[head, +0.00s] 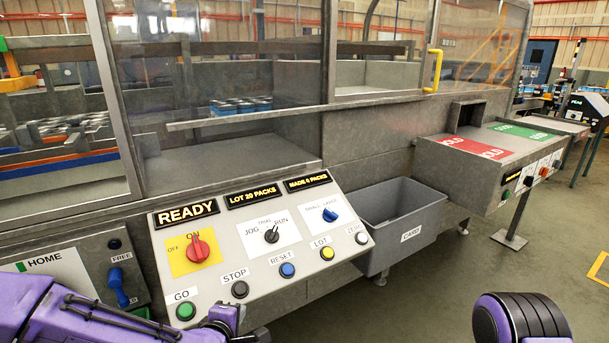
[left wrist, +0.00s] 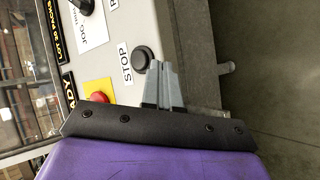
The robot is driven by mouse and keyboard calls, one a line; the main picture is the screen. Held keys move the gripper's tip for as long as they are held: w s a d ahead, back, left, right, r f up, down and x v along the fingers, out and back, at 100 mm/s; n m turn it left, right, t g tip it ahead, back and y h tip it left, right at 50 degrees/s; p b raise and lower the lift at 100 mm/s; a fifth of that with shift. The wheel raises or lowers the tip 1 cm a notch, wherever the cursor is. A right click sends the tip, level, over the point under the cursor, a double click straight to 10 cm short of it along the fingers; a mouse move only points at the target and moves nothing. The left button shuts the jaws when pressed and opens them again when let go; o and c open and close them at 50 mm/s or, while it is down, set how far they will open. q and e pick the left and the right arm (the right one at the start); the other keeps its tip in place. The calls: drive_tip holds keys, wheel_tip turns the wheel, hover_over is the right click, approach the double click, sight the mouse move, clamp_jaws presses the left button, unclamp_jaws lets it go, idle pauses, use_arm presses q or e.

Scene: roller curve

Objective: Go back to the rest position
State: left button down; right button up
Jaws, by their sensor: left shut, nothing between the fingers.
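My left arm comes in low at the left of the head view. My left gripper (head: 232,317) is at the bottom edge there, in front of the control panel (head: 345,268), near the black STOP button (head: 240,289). In the left wrist view my left gripper's two grey fingers (left wrist: 163,72) are together and empty. Their tips show beside the STOP button (left wrist: 141,59); I cannot tell whether they touch it. Part of my right arm shows at the lower right of the head view, but its gripper is out of frame.
The panel has a red ON/OFF knob (head: 198,247), a green GO button (head: 186,311) and a READY display (head: 186,214). A blue-handled lever (head: 119,288) is at the left. Open floor lies at the lower right.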

use_arm(q)
drive_tip(key=s+a+f+m+g+y, duration=0.1)
drive_tip(key=s+a+f+m+g, duration=0.2)
drive_tip(key=s+f, duration=0.55)
drive_tip(key=s+a+f+m+g+y, duration=0.1)
drive_tip(key=s+a+f+m+g, duration=0.15)
drive_tip(key=s+f, duration=0.6)
drive_tip(key=s+a+f+m+g+y, duration=0.1)
drive_tip(key=s+a+f+m, duration=0.1)
drive_tip(key=s, duration=0.5)
drive_tip(key=s+a+f+m+g+y, duration=0.1)
drive_tip(key=s+a+f+m+g, duration=0.1)
drive_tip(key=s+a+f, duration=0.3)
drive_tip(key=shift+s+m, duration=0.35)
drive_tip(key=shift+s, duration=0.85)
